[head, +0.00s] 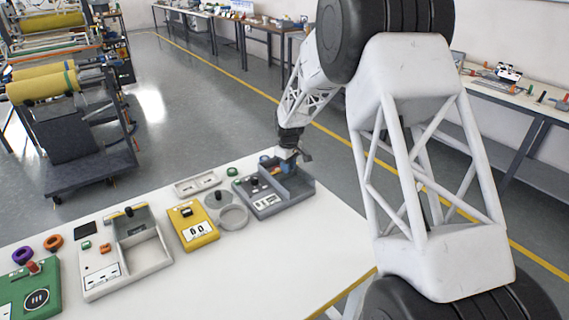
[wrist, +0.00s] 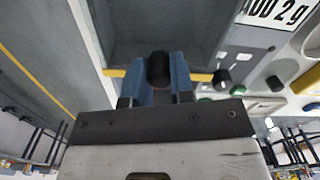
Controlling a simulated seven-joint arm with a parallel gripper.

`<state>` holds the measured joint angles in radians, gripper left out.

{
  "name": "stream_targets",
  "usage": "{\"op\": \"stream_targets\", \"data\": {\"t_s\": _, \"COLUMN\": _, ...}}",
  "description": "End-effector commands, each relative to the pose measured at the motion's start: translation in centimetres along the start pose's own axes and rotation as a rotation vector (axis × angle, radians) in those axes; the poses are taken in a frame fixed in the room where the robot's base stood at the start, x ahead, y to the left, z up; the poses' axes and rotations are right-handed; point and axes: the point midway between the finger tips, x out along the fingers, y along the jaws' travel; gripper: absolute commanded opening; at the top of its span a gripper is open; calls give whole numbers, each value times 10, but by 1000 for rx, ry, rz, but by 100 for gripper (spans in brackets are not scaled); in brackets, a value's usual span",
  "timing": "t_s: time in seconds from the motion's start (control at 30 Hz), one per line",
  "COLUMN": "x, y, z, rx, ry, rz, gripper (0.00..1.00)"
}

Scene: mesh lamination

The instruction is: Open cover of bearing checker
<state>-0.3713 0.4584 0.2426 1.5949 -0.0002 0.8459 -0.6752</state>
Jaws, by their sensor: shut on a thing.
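A grey device (head: 262,207) with a label, dark knobs and a box-like bay on its right side stands at the right end of the white table. I take it for the bearing checker. My gripper (head: 287,166) is at the far side of this device. In the wrist view, the blue fingers of my gripper (wrist: 158,88) are shut on a round black knob (wrist: 159,68). The knob is at the yellow-striped edge of a grey recessed bay (wrist: 180,25). I cannot tell how far the cover is raised.
Left of the grey device on the white table (head: 290,255) are a round grey dish (head: 233,217), a yellow device (head: 193,228), a white device with a bay (head: 127,252) and a green device (head: 30,295). The table's front is clear.

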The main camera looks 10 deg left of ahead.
Motion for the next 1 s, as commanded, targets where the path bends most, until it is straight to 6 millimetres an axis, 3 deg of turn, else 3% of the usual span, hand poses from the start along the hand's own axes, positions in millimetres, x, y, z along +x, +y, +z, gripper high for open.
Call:
{"op": "stream_targets", "data": {"t_s": 0.3, "x": 0, "y": 0, "z": 1, "rx": 0, "ry": 1, "rz": 1, "gripper": 0}}
{"op": "stream_targets", "data": {"t_s": 0.33, "x": 0, "y": 0, "z": 1, "rx": 0, "ry": 1, "rz": 1, "gripper": 26}}
{"op": "stream_targets", "data": {"t_s": 0.5, "x": 0, "y": 0, "z": 1, "rx": 0, "ry": 1, "rz": 0, "gripper": 48}}
{"op": "stream_targets", "data": {"t_s": 1.0, "x": -11, "y": 0, "z": 1, "rx": 0, "ry": 1, "rz": 0, "gripper": 48}}
